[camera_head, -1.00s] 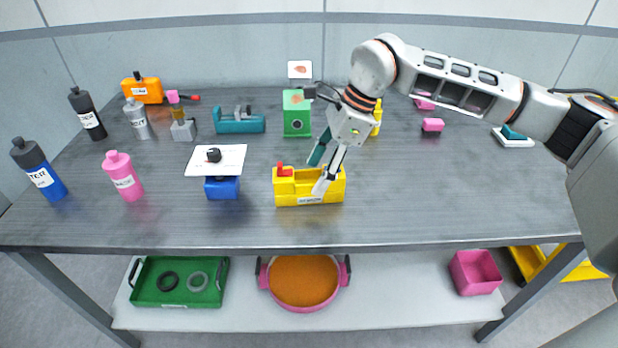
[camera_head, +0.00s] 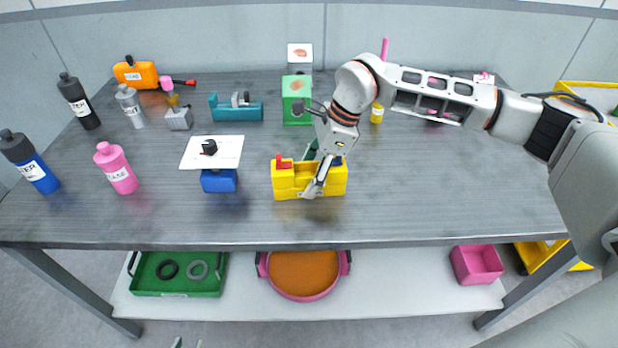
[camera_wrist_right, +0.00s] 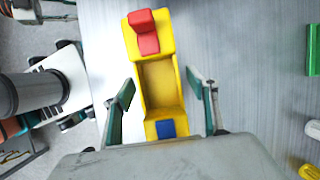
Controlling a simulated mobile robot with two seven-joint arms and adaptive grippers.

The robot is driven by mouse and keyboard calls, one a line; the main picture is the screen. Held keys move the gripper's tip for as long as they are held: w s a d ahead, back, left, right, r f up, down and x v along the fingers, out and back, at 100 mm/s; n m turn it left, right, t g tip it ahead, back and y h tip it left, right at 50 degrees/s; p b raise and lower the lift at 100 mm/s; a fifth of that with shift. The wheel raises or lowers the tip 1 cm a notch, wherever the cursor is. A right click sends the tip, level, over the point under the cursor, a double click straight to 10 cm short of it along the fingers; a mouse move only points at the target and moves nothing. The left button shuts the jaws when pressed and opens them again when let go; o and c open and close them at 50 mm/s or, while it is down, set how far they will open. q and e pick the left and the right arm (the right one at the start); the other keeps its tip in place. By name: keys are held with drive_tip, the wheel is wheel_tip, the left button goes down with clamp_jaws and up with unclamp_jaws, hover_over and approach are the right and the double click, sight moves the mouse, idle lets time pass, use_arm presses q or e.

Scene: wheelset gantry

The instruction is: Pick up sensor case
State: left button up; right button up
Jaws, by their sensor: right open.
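The yellow case (camera_head: 288,186), which I take to be the sensor case, stands near the front middle of the table, with a red block at its left end. In the right wrist view the yellow case (camera_wrist_right: 159,85) shows an empty middle and a blue block at its near end. My right gripper (camera_head: 318,180) is over the right part of the case. Its fingers are open, one on each side of the case (camera_wrist_right: 163,95), with gaps visible. Only small tips of what seems my left gripper (camera_head: 187,343) show at the bottom edge.
Left of the case is a blue block (camera_head: 219,181) under a white sheet (camera_head: 222,155). A green box (camera_head: 296,108) and yellow bottle (camera_head: 376,114) stand behind. Bottles stand at far left. The table's right front is clear. A shelf below holds a green tray (camera_head: 165,288) and pink bins.

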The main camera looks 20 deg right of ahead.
drive_tip(key=shift+f, duration=0.2)
drive_tip(key=c, duration=1.4)
drive_tip(key=shift+r, duration=0.15)
